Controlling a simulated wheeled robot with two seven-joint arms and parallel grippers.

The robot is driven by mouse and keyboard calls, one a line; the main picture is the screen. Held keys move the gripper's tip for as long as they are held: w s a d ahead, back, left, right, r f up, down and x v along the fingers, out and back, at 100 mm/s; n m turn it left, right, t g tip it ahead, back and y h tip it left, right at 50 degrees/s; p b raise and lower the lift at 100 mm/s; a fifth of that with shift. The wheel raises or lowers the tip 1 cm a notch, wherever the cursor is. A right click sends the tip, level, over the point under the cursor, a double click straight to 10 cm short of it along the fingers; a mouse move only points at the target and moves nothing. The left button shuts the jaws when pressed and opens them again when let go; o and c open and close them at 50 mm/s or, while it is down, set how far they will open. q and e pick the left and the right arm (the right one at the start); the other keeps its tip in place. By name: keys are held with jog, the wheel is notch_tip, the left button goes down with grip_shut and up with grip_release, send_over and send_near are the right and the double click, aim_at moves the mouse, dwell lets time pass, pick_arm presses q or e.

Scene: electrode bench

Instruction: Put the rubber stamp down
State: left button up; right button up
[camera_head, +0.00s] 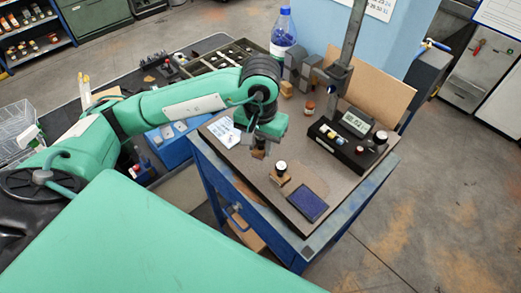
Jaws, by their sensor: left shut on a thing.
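My left gripper (260,143) hangs over the left part of the brown bench top and points down. It is shut on a small brown thing, seemingly the rubber stamp (258,154), mostly hidden by the fingers. I cannot tell if the stamp touches the surface. A dark blue pad (307,204) lies near the front corner of the bench top, to the right of and nearer than the gripper. My right gripper is not in view.
A small dark pot with a white top (281,167) stands by a wooden block (285,181), close right of the gripper. A black device with a display (355,124) and a metal stand (340,75) are behind. A bottle (283,35) stands at the back left.

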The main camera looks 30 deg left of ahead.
aim_at(261, 148)
pick_arm(q)
jog(key=shift+f+p, duration=0.55)
jog(key=shift+f, duration=1.3)
jog(key=shift+f, duration=0.1)
jog(key=shift+f+b, duration=0.1)
jog(key=shift+b, duration=0.2)
jog(key=o, duration=0.8)
